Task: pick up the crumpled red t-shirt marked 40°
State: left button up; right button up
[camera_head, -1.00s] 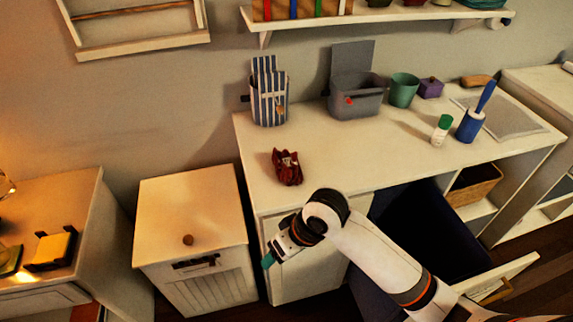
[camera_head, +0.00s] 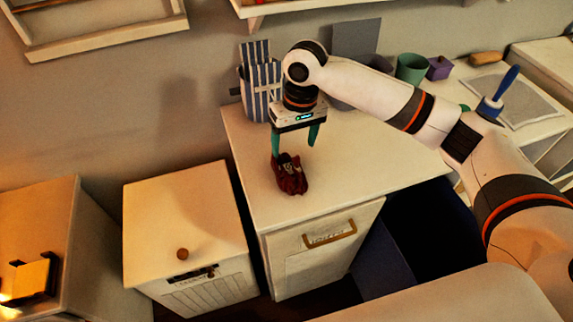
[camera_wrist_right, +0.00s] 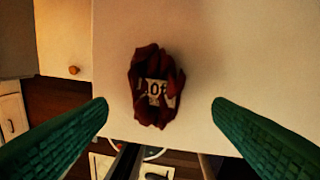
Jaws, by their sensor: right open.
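The crumpled dark red t-shirt (camera_head: 290,174) lies on the left end of the white counter. In the right wrist view the t-shirt (camera_wrist_right: 156,86) shows a pale label with dark print, partly covered by folds; I can make out only part of it. My right gripper (camera_head: 294,150) points down just above and behind the t-shirt, with its green fingers spread wide. In the right wrist view the open fingers (camera_wrist_right: 160,106) stand on either side of the t-shirt, with nothing between them touching it. My left gripper is not in view.
A striped holder (camera_head: 258,80) stands behind my right gripper. A lower white cabinet (camera_head: 185,215) is at the left.

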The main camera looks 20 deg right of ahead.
aim_at(290, 161)
jog(key=f, duration=0.3)
jog(key=shift+a+f, duration=0.2)
jog(key=shift+f, duration=0.15)
jog(key=shift+w+f, duration=0.1)
jog(key=shift+f, duration=0.15)
jog(key=f, duration=0.4)
jog(key=shift+s+a+f+p, duration=0.1)
jog(key=shift+s+a+p, duration=0.1)
jog(key=shift+a+p, duration=0.15)
jog(key=shift+f, duration=0.3)
jog(key=shift+c, duration=0.5)
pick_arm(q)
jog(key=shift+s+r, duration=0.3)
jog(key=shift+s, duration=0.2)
pick_arm(e)
jog(key=c, duration=0.7)
jog(key=shift+o, duration=0.2)
jog(key=shift+r, duration=0.1)
